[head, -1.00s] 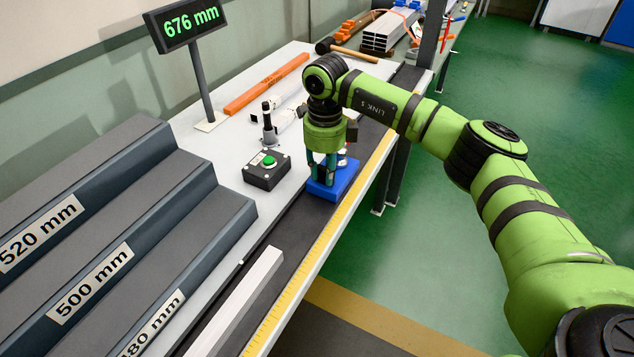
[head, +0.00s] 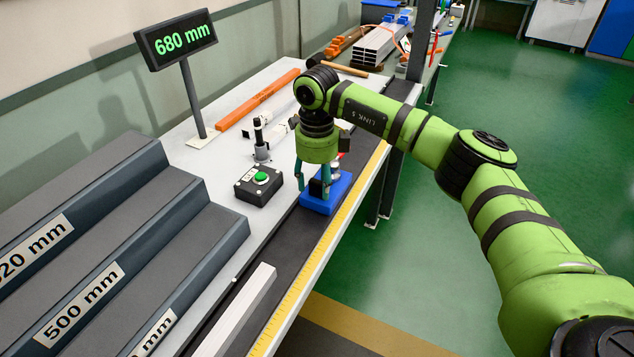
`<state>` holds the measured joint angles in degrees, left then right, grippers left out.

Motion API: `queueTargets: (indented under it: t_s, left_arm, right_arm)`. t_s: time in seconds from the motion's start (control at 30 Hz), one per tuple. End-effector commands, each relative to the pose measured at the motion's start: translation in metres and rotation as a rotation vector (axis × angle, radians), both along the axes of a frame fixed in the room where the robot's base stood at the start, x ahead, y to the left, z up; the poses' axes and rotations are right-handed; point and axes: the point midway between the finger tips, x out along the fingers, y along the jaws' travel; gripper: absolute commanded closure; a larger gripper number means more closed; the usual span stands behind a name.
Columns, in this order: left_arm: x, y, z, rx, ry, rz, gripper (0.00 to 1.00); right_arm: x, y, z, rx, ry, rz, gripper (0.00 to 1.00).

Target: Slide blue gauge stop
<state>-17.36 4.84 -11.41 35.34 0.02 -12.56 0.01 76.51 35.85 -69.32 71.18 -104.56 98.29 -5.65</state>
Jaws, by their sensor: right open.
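The blue gauge stop (head: 320,205) sits on the dark track beside the yellow scale (head: 322,252). My right gripper (head: 313,190) points down at the stop, with its fingers low around the black part on top; its jaws are open. Part of the stop's top is hidden behind the fingers. The display (head: 177,40) reads 680 mm in green. A light bar (head: 238,312) lies on the track in front of the stop, apart from it. My left gripper is not in view.
A black box with a green button (head: 259,184) stands just left of the stop. A dark stepped rack (head: 110,235) with length labels fills the left. An orange bar (head: 258,100) and a hammer (head: 345,68) lie farther back.

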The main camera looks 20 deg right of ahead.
Motion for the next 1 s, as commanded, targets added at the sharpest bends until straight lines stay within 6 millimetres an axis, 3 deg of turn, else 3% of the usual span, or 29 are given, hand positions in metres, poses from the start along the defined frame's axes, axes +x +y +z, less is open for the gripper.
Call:
queueTargets:
  t_s: [0.3,0.5,0.7,1.0]
  left_arm:
    - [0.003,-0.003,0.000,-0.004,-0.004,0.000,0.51]
    - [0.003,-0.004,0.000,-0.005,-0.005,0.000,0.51]
    - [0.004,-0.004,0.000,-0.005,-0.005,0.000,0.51]
    - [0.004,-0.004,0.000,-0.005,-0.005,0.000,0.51]
  right_arm:
    - [0.001,0.001,0.066,0.002,-0.006,0.000,0.48]
    - [0.001,0.000,0.099,0.001,-0.004,0.000,0.48]
    - [0.000,0.000,0.112,0.001,-0.003,0.000,0.48]
    - [0.000,0.000,0.112,0.001,-0.002,0.000,0.48]
